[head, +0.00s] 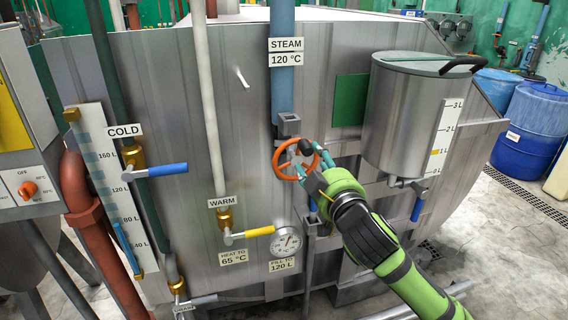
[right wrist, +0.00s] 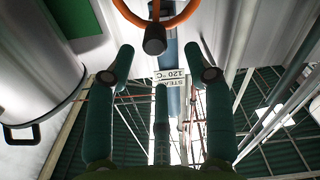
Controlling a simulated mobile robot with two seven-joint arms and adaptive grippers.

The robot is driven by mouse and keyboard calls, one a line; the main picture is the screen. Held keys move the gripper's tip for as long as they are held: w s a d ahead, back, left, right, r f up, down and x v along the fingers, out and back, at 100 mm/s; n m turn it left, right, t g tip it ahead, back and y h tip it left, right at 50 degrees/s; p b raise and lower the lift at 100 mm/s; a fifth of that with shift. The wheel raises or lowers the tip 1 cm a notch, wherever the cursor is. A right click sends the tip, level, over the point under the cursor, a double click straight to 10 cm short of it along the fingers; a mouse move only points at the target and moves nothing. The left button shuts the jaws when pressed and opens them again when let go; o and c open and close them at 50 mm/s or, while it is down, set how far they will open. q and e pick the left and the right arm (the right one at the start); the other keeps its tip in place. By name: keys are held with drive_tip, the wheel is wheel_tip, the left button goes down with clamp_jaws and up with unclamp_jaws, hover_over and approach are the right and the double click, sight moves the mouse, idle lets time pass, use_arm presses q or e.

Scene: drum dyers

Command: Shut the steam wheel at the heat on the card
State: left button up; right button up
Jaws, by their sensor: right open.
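The orange steam wheel (head: 297,160) is on the vat's front, below the blue steam pipe (head: 282,75) with its "STEAM 120 °C" sign (head: 285,52). My right gripper (head: 312,162) is open at the wheel's right side. In the right wrist view the wheel's dark knob (right wrist: 155,40) sits between the spread fingertips (right wrist: 159,55), with a gap on each side; the wheel's rim (right wrist: 158,20) is beyond. The card "HEAT TO 65 °C" (head: 233,257) is low on the vat, beside a round dial (head: 286,240) whose reading is too small to tell. My left gripper is out of view.
A steel dosing pot (head: 408,115) hangs right of the wheel. The cold valve's blue lever (head: 168,170) and warm valve's yellow lever (head: 260,231) stick out at left. A level scale (head: 112,185) is farther left. Blue drums (head: 533,125) stand at right.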

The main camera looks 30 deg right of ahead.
sight(310, 151)
drive_tip(key=x, duration=0.2)
drive_tip(key=p+x, duration=0.1)
drive_tip(key=x, duration=0.1)
drive_tip(key=p+x, duration=0.1)
drive_tip(key=x, duration=0.1)
drive_tip(key=shift+d, duration=0.3)
drive_tip(key=shift+w+d+p, duration=0.1)
drive_tip(key=shift+w+p, duration=0.2)
drive_tip(key=shift+w, duration=0.35)
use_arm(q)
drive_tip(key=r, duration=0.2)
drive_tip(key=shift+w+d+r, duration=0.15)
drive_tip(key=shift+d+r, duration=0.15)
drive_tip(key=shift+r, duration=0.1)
use_arm(e)
drive_tip(key=shift+f, duration=0.1)
drive_tip(key=shift+c, duration=0.4)
clamp_jaws()
